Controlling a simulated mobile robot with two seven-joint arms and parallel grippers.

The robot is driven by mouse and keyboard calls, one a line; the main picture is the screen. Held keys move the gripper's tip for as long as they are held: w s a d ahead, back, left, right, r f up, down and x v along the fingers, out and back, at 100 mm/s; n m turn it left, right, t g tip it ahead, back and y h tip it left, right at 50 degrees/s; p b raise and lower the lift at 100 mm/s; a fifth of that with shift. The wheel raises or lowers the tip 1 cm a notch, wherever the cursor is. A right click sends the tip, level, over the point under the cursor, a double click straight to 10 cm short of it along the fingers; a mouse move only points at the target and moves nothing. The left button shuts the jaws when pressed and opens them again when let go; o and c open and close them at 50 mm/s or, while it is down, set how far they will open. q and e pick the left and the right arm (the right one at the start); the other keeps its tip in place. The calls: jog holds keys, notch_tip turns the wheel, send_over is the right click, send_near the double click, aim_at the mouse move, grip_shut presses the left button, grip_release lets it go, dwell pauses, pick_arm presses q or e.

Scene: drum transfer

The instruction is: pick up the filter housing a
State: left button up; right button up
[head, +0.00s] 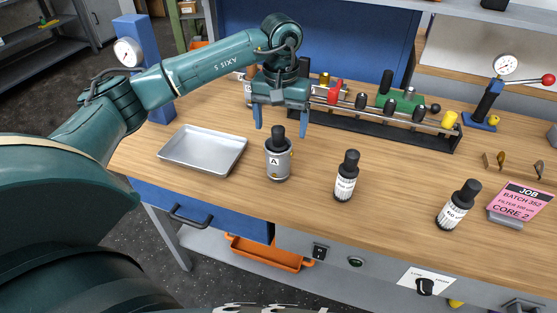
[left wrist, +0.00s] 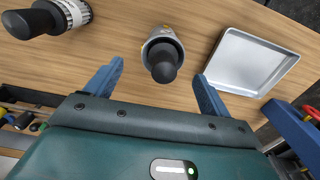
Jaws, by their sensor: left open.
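The filter housing A (head: 278,160) is a grey cylinder with a black top knob and a white label marked "A". It stands upright on the wooden bench. It also shows in the left wrist view (left wrist: 162,52), seen from above. My left gripper (head: 282,130) is open and empty. In the head view its blue fingers hang above and behind the housing. In the left wrist view the housing lies ahead of the gap between the fingertips (left wrist: 158,72), apart from both. My right gripper is not in view.
A metal tray (head: 203,150) lies left of the housing. Two black-topped bottles (head: 346,178) (head: 459,207) stand to its right. A rack of tools (head: 390,125) runs along the back. A pink job card (head: 521,203) stands at the right.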

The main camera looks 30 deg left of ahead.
aim_at(278, 140)
pick_arm(q)
jog(key=shift+s+a+f+p, duration=0.1)
jog(key=shift+f+p, duration=0.15)
jog(key=shift+f, duration=1.1)
jog(key=shift+s+a+f+p, duration=0.1)
jog(key=shift+f+p, duration=0.15)
jog(key=shift+f, duration=1.1)
jog(key=shift+c, duration=0.3)
jog(key=c, duration=1.7)
jog(key=shift+r, duration=0.1)
